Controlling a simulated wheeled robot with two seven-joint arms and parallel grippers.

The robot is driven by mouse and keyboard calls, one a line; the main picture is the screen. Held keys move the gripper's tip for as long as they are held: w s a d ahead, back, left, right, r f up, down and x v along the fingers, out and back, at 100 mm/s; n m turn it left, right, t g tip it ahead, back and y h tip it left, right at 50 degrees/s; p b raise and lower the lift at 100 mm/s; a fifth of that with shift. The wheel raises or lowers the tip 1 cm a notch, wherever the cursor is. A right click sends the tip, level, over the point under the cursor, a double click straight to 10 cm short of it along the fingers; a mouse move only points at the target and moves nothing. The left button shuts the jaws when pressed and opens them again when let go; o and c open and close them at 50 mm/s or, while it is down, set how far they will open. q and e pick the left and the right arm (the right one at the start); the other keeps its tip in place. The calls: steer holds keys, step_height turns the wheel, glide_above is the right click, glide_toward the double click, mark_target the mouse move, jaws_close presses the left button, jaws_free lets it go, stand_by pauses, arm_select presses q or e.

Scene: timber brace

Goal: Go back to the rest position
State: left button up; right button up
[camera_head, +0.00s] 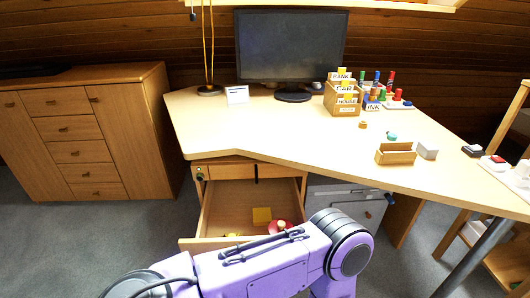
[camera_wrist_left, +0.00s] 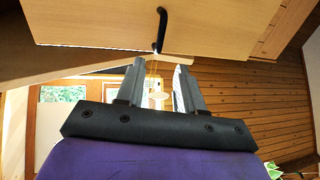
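My left gripper (camera_wrist_left: 157,68) shows in the left wrist view with its two grey fingers apart and nothing between them. Above its fingertips is a wooden front panel (camera_wrist_left: 235,22) with a black handle (camera_wrist_left: 161,30). The handle's end appears close to the fingertips, but I cannot tell whether they touch. In the head view a purple arm of mine crosses the bottom, in front of the desk's open drawer (camera_head: 214,212); its gripper is hidden there. My right gripper is in neither view.
The desk (camera_head: 270,135) carries a monitor (camera_head: 291,46), a card-file box (camera_head: 343,99), stamps and a small wooden tray (camera_head: 395,154). A cabinet (camera_head: 92,135) stands left; a chair (camera_head: 505,262) stands right.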

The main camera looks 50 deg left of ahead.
arm_select(q)
steer(key=shift+s+d, duration=0.25)
steer(key=shift+d, duration=0.25)
step_height(320, 180, down, 10)
steer(key=d+r+m+h, duration=0.1)
steer(key=m+h, duration=0.4)
steer(key=h, duration=0.4)
steer(key=s+a+f+m+g+h, duration=0.1)
steer(key=s+a+f+g+h, duration=0.2)
steer(key=s, duration=0.6)
step_height(320, 180, up, 14)
steer(key=a+g+p, duration=0.1)
steer(key=p, duration=1.2)
steer(key=shift+a+g+h, duration=0.15)
steer(key=shift+g+h, duration=0.15)
steer(key=shift+h, duration=0.1)
